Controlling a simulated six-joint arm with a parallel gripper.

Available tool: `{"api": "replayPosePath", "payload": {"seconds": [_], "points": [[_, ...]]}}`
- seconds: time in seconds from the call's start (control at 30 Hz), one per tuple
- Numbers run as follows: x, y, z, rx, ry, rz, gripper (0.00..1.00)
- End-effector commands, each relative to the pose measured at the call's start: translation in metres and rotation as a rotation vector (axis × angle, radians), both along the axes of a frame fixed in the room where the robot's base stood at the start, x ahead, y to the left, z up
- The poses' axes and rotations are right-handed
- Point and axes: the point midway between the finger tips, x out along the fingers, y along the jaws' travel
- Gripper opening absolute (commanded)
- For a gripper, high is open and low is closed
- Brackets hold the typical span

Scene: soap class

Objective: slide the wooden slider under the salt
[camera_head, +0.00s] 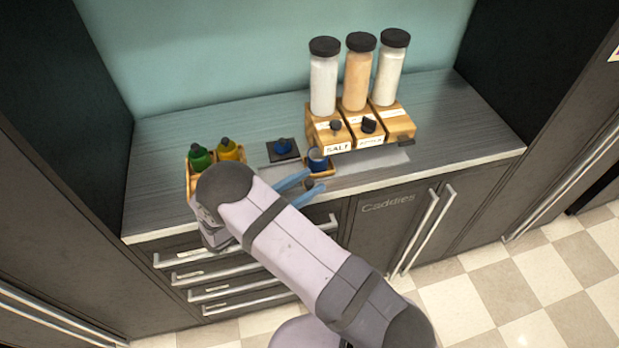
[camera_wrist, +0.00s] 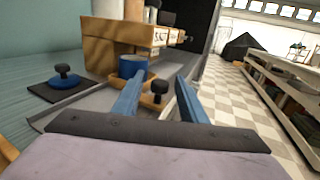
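The wooden slider (camera_head: 327,173) is a small tray holding a blue cup (camera_head: 317,159), with a dark knob (camera_head: 309,184) at its near end. It sits on the counter just in front and left of the salt dispenser (camera_head: 322,80), whose wooden base carries a SALT label (camera_head: 337,148). The cup looks outside the base. My gripper (camera_head: 315,180) is open, with its blue fingers on either side of the knob. In the wrist view the knob (camera_wrist: 159,87) shows between the open fingers (camera_wrist: 159,80); whether they touch it I cannot tell.
Two more dispensers, peach (camera_head: 357,75) and white (camera_head: 388,72), stand right of the salt. A blue knobbed lid (camera_head: 283,147) lies on a dark pad left of the slider. A wooden caddy with green (camera_head: 199,158) and yellow bottles (camera_head: 228,150) stands farther left. The counter's front edge is close.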

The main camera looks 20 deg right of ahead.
Motion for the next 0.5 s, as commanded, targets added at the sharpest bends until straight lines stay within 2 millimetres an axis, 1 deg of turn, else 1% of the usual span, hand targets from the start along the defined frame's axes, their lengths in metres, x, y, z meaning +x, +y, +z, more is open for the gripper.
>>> {"api": "replayPosePath", "payload": {"seconds": [0.1,0.4,0.43,0.47,0.5], "points": [[0.0025,-0.0071,0.0004,0.0,0.002,0.0,0.39],[0.0034,-0.0087,-0.0009,0.001,0.001,0.001,0.39],[0.0034,-0.0087,-0.0008,0.001,0.001,0.001,0.36],[0.0034,-0.0087,-0.0008,0.001,0.001,0.001,0.29],[0.0034,-0.0087,-0.0008,0.001,0.001,0.0,0.2]]}}
